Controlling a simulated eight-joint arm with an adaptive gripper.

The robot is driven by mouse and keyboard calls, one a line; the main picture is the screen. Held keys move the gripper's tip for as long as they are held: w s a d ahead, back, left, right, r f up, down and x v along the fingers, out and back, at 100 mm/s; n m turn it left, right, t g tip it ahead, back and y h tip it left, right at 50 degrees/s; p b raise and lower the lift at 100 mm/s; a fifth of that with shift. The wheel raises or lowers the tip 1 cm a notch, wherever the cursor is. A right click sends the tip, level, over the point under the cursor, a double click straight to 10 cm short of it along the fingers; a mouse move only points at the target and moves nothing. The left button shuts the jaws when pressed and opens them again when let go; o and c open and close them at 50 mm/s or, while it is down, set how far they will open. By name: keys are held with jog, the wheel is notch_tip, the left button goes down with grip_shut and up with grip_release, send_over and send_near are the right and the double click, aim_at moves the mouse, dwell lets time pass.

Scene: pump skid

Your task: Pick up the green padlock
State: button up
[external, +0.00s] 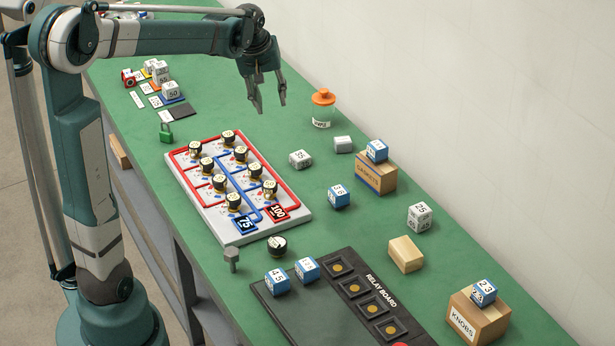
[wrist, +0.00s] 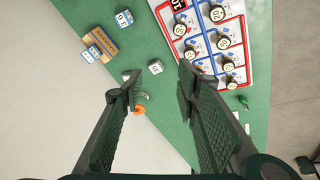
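The green padlock (external: 166,133) sits on the green bench near its left edge, just off the upper-left corner of the white pump board. In the wrist view, the small green padlock (wrist: 243,102) shows at the right, past the board and outside my fingers. My gripper (external: 270,106) hangs above the bench, to the right of the padlock and well apart from it. In the wrist view, my gripper (wrist: 158,72) has its two fingers spread wide with nothing held between them.
The pump board (external: 270,233) carries several knobs and red and blue pipes. An orange-lidded jar (external: 322,110) stands right of my gripper. Cubes and a black tile (external: 183,110) lie beyond the padlock. A gaskets box (external: 375,175) stands right. The bench's left edge is near the padlock.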

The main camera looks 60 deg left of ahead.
jog(key=a+f+n+g, duration=0.1)
jog(key=a+f+n, duration=0.3)
jog(key=a, duration=1)
jog(key=n+g+h, duration=0.2)
jog(key=n, duration=0.7)
send_over(166, 131)
jog(key=f, duration=2.4)
jog(key=shift+w+d+f, duration=0.2)
jog(key=shift+w+d, duration=0.2)
jog(key=shift+s+a+f, duration=0.25)
jog(key=shift+s, duration=0.05)
jog(key=shift+f, duration=1.3)
jog(key=shift+f, duration=0.1)
